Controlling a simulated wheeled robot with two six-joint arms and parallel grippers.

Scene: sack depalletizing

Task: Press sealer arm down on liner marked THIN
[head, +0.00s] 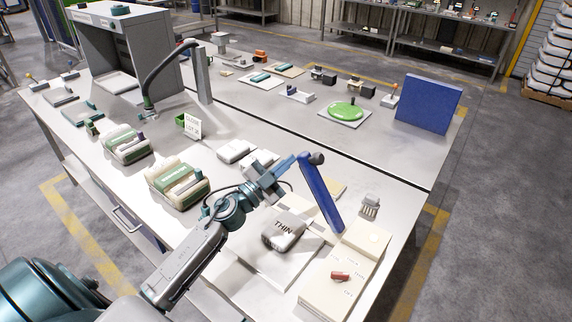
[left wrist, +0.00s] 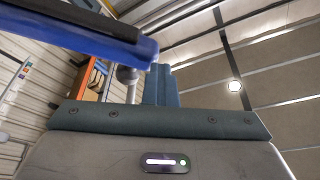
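The sealer's blue arm (head: 321,193) stands raised and tilted, with a dark knob (head: 317,158) at its upper end. It also shows across the top left of the left wrist view (left wrist: 75,38). My left gripper (head: 298,159) is beside the arm's upper end, close to the knob. Its fingers (left wrist: 161,72) look shut together with nothing between them. Whether they touch the blue arm is unclear. My right gripper is out of view.
Two packs (head: 177,182) (head: 126,144) with green labels lie on the bench to the left. White packs (head: 236,150) lie behind my gripper. A blue panel (head: 428,103) and a green oval item (head: 345,110) stand farther back. A small red piece (head: 340,276) lies on the sealer base.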

